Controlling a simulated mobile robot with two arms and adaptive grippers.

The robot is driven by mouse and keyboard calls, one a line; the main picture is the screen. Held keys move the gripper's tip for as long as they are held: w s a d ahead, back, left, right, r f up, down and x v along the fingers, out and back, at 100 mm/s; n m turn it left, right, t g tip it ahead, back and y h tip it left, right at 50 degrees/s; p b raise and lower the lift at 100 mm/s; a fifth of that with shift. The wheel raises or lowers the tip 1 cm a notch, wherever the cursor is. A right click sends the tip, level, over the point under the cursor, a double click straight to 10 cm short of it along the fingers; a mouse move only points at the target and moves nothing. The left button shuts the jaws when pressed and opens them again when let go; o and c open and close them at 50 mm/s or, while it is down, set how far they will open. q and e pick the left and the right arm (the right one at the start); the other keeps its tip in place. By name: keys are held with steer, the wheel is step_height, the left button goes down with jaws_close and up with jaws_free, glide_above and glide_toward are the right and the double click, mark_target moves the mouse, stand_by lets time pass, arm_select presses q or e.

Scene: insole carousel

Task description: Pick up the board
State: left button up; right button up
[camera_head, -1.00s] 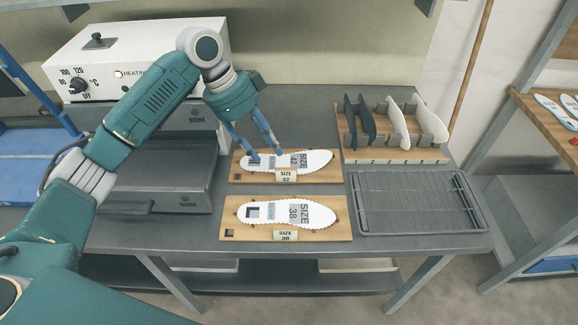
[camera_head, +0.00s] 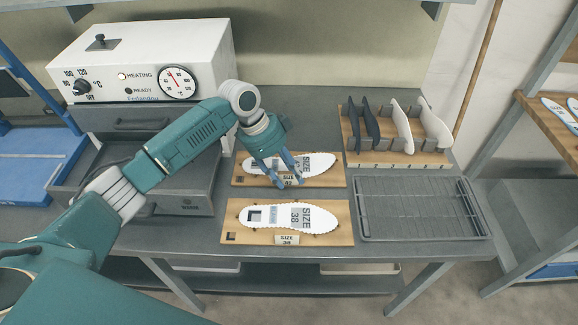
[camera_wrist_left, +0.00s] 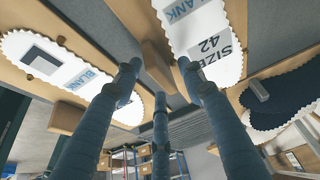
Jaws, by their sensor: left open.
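Two wooden boards lie on the grey table, each with a white insole on it. The back board (camera_head: 336,180) carries the size 42 insole (camera_head: 320,164); the front board (camera_head: 343,238) carries the size 38 insole (camera_head: 322,217). My left gripper (camera_head: 290,183) points down, open and empty, at the front edge of the back board, over the gap between the boards. It partly hides the size 42 label. In the left wrist view, its spread fingers (camera_wrist_left: 158,78) show with the size 42 insole (camera_wrist_left: 208,35) beyond and the other insole (camera_wrist_left: 75,75) at left. My right gripper is not in view.
A wire rack tray (camera_head: 420,208) lies right of the boards. A wooden stand (camera_head: 395,158) with upright dark and white insoles is behind it. A white heating unit (camera_head: 140,60) with a dial stands at the back left. An open drawer (camera_head: 140,190) juts out left of the boards.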

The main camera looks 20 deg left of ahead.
arm_select(q)
steer(key=shift+d+f, duration=0.1)
steer(key=shift+f, duration=0.15)
jaws_close()
steer(key=shift+w, duration=0.1)
steer(key=shift+r, duration=0.1)
